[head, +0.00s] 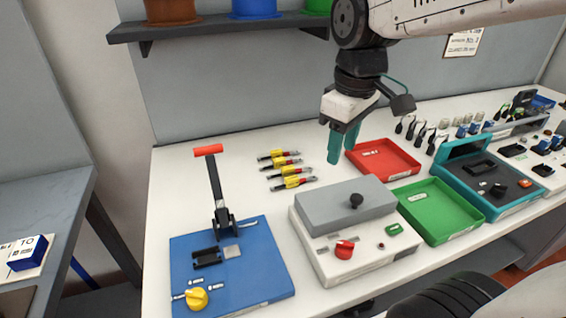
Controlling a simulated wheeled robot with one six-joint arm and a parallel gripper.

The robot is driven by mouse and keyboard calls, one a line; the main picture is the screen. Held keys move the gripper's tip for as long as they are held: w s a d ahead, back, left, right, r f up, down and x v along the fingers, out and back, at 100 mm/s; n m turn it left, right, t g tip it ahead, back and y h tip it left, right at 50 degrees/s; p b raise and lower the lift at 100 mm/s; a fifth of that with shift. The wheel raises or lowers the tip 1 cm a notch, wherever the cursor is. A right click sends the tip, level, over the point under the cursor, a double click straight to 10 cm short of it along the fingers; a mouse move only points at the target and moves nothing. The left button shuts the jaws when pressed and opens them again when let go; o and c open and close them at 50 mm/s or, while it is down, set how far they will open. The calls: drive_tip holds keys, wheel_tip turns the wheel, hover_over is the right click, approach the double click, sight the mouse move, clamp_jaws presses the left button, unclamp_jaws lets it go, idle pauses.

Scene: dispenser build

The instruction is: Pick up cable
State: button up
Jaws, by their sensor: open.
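My gripper (343,146) has teal fingers that point down. It is open and empty above the white workbench (240,190), just left of the red tray. Several small black looped pieces (422,134) stand in a row to the right of my gripper, behind the red tray; they look like cables, but are too small to tell for sure. Several yellow, red and black pieces (286,170) lie in a column on the bench to the left of my gripper, apart from it.
A red tray (408,168) and a green tray (462,232) lie on the right. A grey-lidded box (320,258) with a red knob stands in front. A blue press fixture (265,285) with a raised red-handled lever is at left. A shelf (180,32) hangs behind.

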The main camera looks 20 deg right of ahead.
drive_tip(key=w+f+n, duration=0.3)
drive_tip(key=w+n, duration=0.3)
drive_tip(key=w, duration=0.7)
drive_tip(key=n+g, duration=0.1)
drive_tip(key=n, duration=0.5)
hover_over(282, 159)
wheel_tip(282, 159, down, 10)
drive_tip(key=shift+r, duration=0.25)
drive_tip(key=shift+n, duration=0.3)
wheel_tip(282, 159, down, 7)
drive_tip(key=shift+w+f, duration=0.1)
drive_tip(key=shift+f, duration=0.25)
clamp_jaws()
